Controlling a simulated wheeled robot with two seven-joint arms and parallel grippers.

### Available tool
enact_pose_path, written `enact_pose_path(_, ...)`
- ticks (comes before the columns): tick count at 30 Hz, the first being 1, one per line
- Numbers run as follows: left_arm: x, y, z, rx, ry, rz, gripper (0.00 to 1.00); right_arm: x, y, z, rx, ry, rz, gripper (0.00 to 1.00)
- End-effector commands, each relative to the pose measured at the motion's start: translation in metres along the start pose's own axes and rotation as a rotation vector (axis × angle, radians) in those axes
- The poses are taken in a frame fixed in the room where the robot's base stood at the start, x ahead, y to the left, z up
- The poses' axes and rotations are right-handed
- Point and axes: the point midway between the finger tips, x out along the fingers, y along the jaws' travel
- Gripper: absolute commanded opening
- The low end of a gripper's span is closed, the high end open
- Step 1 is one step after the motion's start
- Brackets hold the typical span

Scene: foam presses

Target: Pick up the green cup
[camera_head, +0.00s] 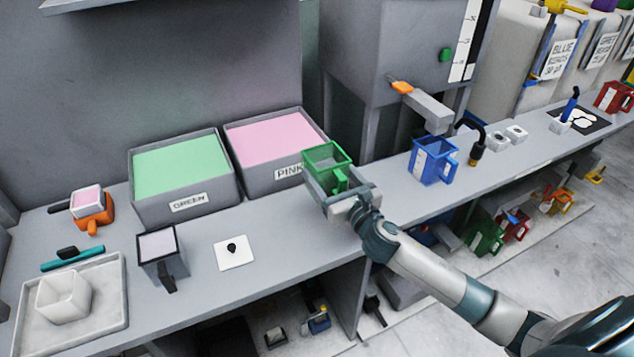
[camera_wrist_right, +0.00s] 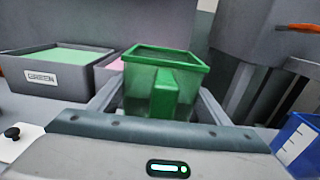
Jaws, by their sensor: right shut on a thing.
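The green cup (camera_head: 325,157) is a square, see-through green cup with a handle, in front of the pink bin in the head view. My right gripper (camera_head: 331,182) is shut on the green cup, its fingers along both sides. In the right wrist view the green cup (camera_wrist_right: 163,80) stands upright between the fingers, with its handle toward the wrist. I cannot tell whether its base touches the counter. My left gripper is not in view.
A green-filled bin (camera_head: 188,203) and a pink-filled bin (camera_head: 236,164) stand at the back. A blue cup (camera_head: 433,160) is to the right, under a machine spout (camera_head: 428,109).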

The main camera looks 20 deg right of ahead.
Motion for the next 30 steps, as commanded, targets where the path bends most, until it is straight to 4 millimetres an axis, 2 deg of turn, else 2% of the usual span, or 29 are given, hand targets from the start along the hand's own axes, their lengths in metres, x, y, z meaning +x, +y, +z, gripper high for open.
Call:
enact_pose_path(8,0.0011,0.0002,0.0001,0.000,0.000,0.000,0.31,-0.0003,-0.0056,0.0043,-0.001,-0.001,0.000,0.48)
enact_pose_path(26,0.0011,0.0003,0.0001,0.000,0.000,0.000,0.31,-0.0002,-0.0053,0.0041,0.000,-0.001,0.000,0.48)
enact_pose_path(30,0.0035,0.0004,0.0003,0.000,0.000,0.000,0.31,-0.0030,-0.0001,0.0036,-0.001,-0.002,0.000,0.48)
